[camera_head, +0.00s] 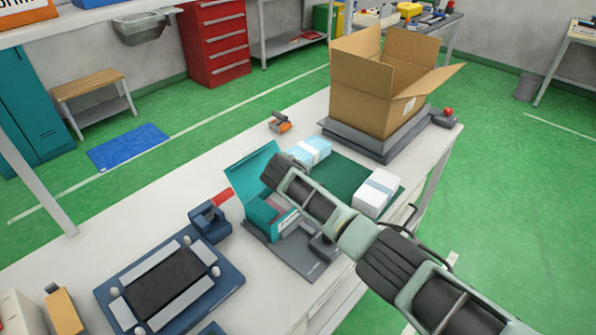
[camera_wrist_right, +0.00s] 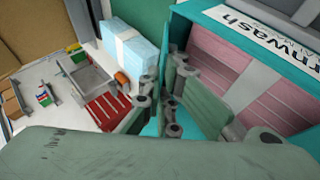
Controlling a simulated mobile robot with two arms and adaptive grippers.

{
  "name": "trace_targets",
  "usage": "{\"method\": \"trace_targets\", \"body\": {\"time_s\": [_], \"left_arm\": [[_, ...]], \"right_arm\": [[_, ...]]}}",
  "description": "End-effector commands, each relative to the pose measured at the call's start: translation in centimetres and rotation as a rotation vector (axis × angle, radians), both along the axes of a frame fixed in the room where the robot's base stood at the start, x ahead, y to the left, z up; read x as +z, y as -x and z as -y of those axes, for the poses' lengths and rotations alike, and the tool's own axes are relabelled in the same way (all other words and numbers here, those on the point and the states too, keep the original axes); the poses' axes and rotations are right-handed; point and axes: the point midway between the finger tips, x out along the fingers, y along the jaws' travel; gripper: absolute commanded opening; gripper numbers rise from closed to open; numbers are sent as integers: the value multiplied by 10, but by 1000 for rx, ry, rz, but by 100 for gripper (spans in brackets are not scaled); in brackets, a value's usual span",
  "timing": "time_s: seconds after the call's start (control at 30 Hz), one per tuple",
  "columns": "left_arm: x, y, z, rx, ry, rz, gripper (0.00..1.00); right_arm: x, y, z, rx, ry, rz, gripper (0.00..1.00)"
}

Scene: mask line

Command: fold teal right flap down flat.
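A teal box (camera_head: 262,212) stands on a dark grey plate, with pink contents and a white lettered label. In the right wrist view its open top shows pink contents (camera_wrist_right: 237,63) at the right. A teal flap (camera_head: 247,174) stands raised and tilted outward at the box's far left side. My right gripper (camera_head: 272,172) reaches over the box beside this flap, and its arm hides part of the box. In the right wrist view its fingers (camera_wrist_right: 163,85) are close together with teal behind them; contact and grip are unclear. My left gripper is not in view.
A light blue pack (camera_head: 309,151) and a white pack (camera_head: 377,193) lie on a dark green mat (camera_head: 345,178). An open cardboard box (camera_head: 375,95) stands behind. A blue fixture (camera_head: 208,219) with a red part is left of the flap.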

Motion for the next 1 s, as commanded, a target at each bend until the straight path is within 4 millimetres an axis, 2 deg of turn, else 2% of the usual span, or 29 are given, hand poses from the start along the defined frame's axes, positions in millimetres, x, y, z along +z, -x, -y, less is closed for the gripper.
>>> {"method": "trace_targets", "body": {"time_s": [0.3,0.8,1.0], "left_arm": [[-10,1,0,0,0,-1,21],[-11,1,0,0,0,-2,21],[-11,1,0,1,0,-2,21]], "right_arm": [[-5,3,-3,0,79,78,0],[-5,3,-3,-1,91,89,0],[-5,3,-3,-1,91,89,18]]}}
